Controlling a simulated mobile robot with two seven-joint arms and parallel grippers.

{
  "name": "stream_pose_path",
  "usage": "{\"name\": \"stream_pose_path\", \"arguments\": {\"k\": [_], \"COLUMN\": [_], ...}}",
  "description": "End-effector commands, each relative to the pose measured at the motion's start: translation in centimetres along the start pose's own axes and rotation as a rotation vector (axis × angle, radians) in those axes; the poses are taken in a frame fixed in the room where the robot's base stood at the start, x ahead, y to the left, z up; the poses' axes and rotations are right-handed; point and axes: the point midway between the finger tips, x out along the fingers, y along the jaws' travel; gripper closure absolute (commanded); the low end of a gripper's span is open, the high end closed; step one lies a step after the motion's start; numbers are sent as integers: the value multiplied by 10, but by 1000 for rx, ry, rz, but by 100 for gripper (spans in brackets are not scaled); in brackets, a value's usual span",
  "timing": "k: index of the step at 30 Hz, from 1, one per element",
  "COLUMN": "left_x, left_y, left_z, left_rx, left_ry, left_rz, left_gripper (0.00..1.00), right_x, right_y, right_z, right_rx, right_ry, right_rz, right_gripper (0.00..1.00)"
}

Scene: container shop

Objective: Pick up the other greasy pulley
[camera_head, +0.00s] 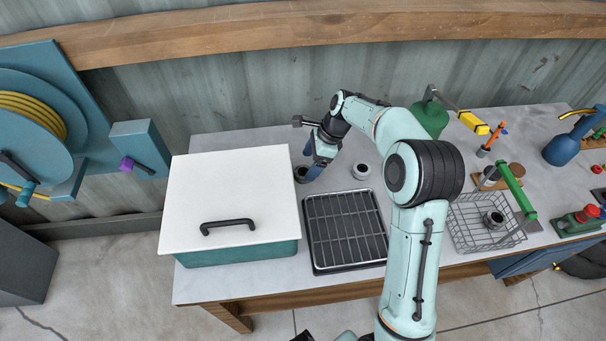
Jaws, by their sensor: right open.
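A dark, dirty-looking pulley (300,174) lies on the grey table, just right of the white-lidded box. My right gripper (308,163) is low over the table beside this pulley, with its fingers apart and nothing seen between them. Whether a finger touches the pulley I cannot tell. A lighter grey pulley (361,171) lies on the table to the right of the gripper. Another dark pulley (493,218) sits inside the wire basket (465,236) on the right. My left gripper is not in view.
A teal box with a white lid (229,191) and black handle stands on the left. A black rack tray (344,229) lies right of it. My right arm crosses above the table. A green container (430,117), tools and a blue can (563,150) stand back right.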

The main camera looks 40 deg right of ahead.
Motion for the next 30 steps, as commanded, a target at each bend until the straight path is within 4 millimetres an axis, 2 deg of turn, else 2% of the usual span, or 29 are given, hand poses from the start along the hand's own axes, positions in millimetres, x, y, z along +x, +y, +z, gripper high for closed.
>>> {"name": "stream_pose_path", "arguments": {"k": [9,18,19,24,30], "left_x": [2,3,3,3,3], "left_y": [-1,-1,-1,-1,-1], "left_z": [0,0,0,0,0], "left_rx": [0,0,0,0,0], "left_ry": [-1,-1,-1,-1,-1], "left_rz": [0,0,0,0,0], "left_gripper": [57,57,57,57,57], "right_x": [44,50,50,50,50], "right_y": [-3,-3,-3,-3,-4], "right_z": [-1,0,0,0,0], "right_rx": [0,0,0,0,0], "right_ry": [0,0,0,0,0], "right_rz": [3,1,1,1,0], "right_gripper": [18,18,21,74,74]}}
